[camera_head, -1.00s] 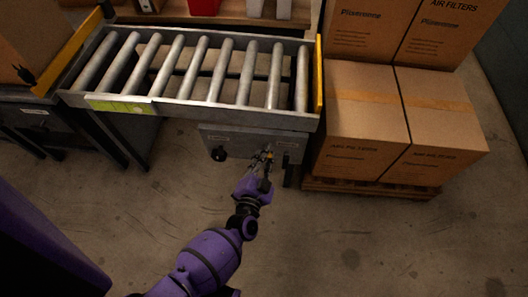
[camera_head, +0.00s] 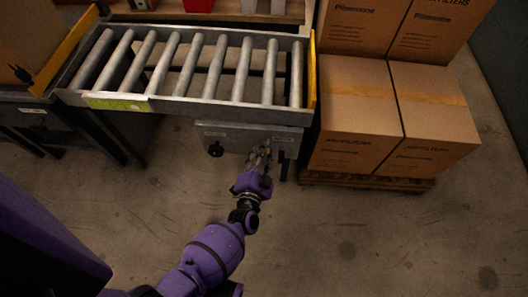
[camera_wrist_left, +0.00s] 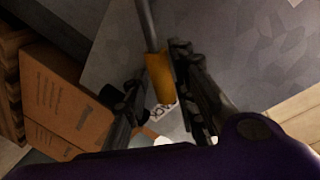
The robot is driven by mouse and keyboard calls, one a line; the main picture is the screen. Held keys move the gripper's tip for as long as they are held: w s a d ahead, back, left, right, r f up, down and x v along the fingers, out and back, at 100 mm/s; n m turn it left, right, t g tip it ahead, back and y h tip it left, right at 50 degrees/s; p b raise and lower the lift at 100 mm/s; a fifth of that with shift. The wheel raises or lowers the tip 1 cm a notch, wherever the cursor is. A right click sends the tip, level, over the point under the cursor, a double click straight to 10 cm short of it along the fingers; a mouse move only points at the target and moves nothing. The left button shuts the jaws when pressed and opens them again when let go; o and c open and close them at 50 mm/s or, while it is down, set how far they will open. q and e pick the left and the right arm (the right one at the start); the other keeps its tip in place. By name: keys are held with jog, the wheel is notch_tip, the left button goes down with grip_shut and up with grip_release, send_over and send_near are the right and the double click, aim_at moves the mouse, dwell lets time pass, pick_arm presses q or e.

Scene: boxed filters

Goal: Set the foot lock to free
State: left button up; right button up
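The foot lock is not clearly identifiable by its markings. A grey panel (camera_head: 235,135) hangs under the roller conveyor's front rail, with a black knob (camera_head: 216,150) on its left. My left gripper (camera_head: 262,152) is at the panel's right part. In the left wrist view, a lever with a yellow grip (camera_wrist_left: 159,78) on a grey rod (camera_wrist_left: 147,25) lies between the open fingers of my left gripper (camera_wrist_left: 165,98). The right-hand finger is close beside the grip; a gap shows on the other side. Contact cannot be told. My right gripper is not in view.
The roller conveyor (camera_head: 200,105) stands above the panel. Large cardboard boxes (camera_head: 360,120) are stacked on a wooden pallet (camera_head: 375,182) at the right. Dark table legs (camera_head: 110,145) stand at the left. The floor (camera_head: 340,240) in front is clear.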

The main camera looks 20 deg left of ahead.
pick_arm(q)
jog(key=shift+r, duration=0.1)
notch_tip(320, 180, up, 10)
jog(key=shift+f, duration=0.1)
dwell(0.5)
